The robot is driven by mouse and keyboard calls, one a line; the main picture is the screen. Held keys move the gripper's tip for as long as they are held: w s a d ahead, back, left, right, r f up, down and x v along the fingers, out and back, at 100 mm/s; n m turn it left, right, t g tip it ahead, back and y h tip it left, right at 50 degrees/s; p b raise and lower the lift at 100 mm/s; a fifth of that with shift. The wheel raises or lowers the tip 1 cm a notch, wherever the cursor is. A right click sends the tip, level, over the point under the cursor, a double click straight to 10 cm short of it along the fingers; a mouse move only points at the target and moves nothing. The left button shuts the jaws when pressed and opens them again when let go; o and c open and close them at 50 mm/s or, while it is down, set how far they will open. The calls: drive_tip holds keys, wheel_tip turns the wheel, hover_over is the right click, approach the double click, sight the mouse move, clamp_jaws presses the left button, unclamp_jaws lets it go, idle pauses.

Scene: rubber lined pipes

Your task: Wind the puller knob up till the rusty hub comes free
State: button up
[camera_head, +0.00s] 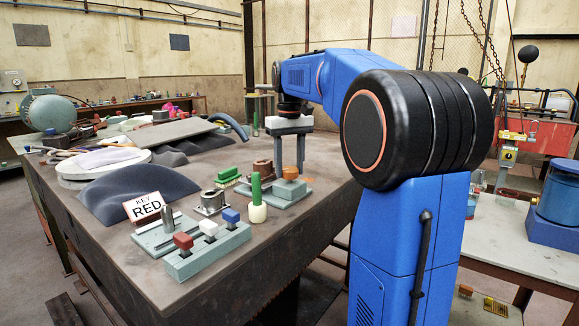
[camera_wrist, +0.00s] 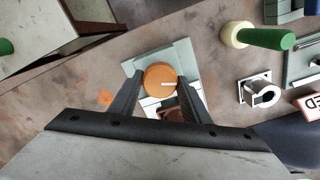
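The orange puller knob (camera_head: 290,173) sits on a grey-green base plate (camera_head: 283,197) on the table. From above, in the wrist view, the knob (camera_wrist: 158,78) is round with a white line on its top. The rusty hub (camera_head: 262,168) stands beside the knob on its left; in the wrist view it shows only as a brown part (camera_wrist: 172,115) between the fingers, mostly hidden. My gripper (camera_head: 290,166) points down over the knob.
A row of red, white and blue blocks (camera_head: 208,246) and a "KEY RED" sign (camera_head: 143,207) are nearer the front. The table's right edge is bare.

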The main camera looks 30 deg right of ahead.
drive_tip(key=shift+c, duration=0.6)
drive_tip(key=shift+m, duration=0.4)
drive_tip(key=shift+m, duration=2.7)
drive_tip(key=o, duration=1)
drive_tip(key=shift+o, duration=0.2)
